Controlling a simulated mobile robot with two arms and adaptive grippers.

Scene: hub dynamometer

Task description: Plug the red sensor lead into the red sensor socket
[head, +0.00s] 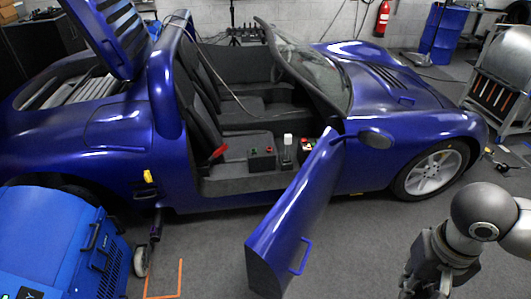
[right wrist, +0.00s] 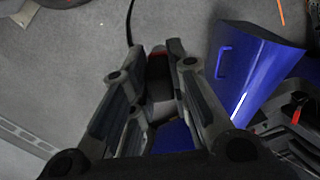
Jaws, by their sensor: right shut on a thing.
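In the right wrist view my right gripper (right wrist: 160,52) is shut on a dark plug with a red band, which I take for the red sensor lead (right wrist: 159,66). A black cable (right wrist: 129,25) runs up from near the fingertips. In the head view the right gripper (head: 420,278) is low at the right, over the floor; the plug cannot be made out there. A dark box with red and green spots (head: 262,158) and a small box with red on it (head: 307,146) sit on the car's sill. I cannot tell which thing bears the red sensor socket.
The blue car (head: 120,130) fills the back, its door (head: 295,225) swung open toward me, left of my right arm. A blue machine (head: 60,245) stands at lower left, near an orange floor mark (head: 180,277). The grey floor (head: 355,260) between door and right arm is clear.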

